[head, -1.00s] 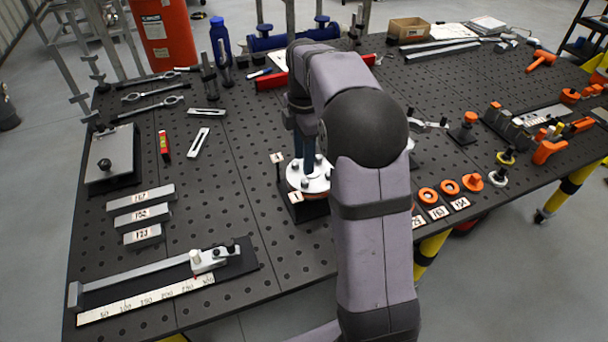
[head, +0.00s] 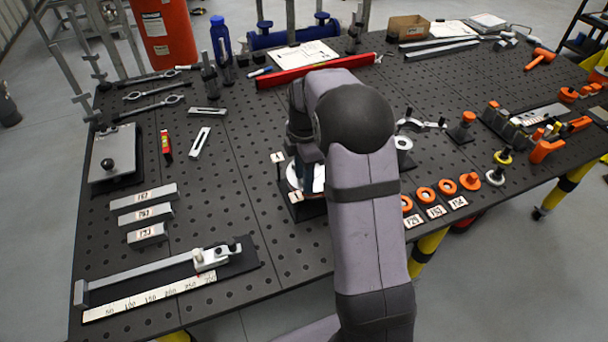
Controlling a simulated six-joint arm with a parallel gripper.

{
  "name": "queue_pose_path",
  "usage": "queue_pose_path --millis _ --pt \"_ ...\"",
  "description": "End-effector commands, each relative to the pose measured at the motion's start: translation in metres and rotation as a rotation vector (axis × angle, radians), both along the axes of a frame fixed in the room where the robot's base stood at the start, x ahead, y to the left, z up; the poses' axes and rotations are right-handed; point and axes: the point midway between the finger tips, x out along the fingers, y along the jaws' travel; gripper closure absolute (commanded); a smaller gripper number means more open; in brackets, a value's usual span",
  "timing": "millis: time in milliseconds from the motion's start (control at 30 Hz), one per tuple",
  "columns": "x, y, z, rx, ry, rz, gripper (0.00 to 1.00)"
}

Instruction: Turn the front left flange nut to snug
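The round white flange (head: 292,178) sits on a dark stand near the middle of the bench, with a small tag marked 1 (head: 296,196) at its front. My arm leans over it and hides most of it, so I cannot make out the front left nut. My gripper (head: 312,178) is low over the flange, on its right part. Its fingertips are hidden behind my arm, so I cannot see whether they are open, shut or touching a nut.
Marked grey blocks (head: 145,213) and a long ruler fixture (head: 150,298) lie to the left. Orange rings (head: 425,196) sit to the right along the bench edge. A red level (head: 318,70) lies behind my arm.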

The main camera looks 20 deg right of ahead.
Motion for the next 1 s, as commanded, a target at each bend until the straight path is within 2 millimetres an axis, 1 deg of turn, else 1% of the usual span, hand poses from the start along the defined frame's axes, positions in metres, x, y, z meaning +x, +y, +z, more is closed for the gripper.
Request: queue_pose_path --millis 33,67,100,167,200,467,667,867,1000 --pt "0.0 0.0 0.0001 0.0 0.0 0.0 0.64" --pt "0.0 0.0 0.0001 0.0 0.0 0.0 0.71" --pt "0.0001 0.0 0.0002 0.0 0.0 0.0 0.81" --pt "0.0001 0.0 0.0002 0.0 0.0 0.0 0.95" --pt "0.0 0.0 0.0003 0.0 0.0 0.0 1.0" --pt "0.0 -0.0001 0.0006 0.0 0.0 -0.01 1.0" --pt "0.0004 -0.0001 0.0009 0.0 0.0 -0.069 1.0" --pt "0.0011 -0.0002 0.0014 0.0 0.0 -0.193 1.0" --pt "0.0016 -0.0003 0.0016 0.0 -0.001 -0.313 1.0"
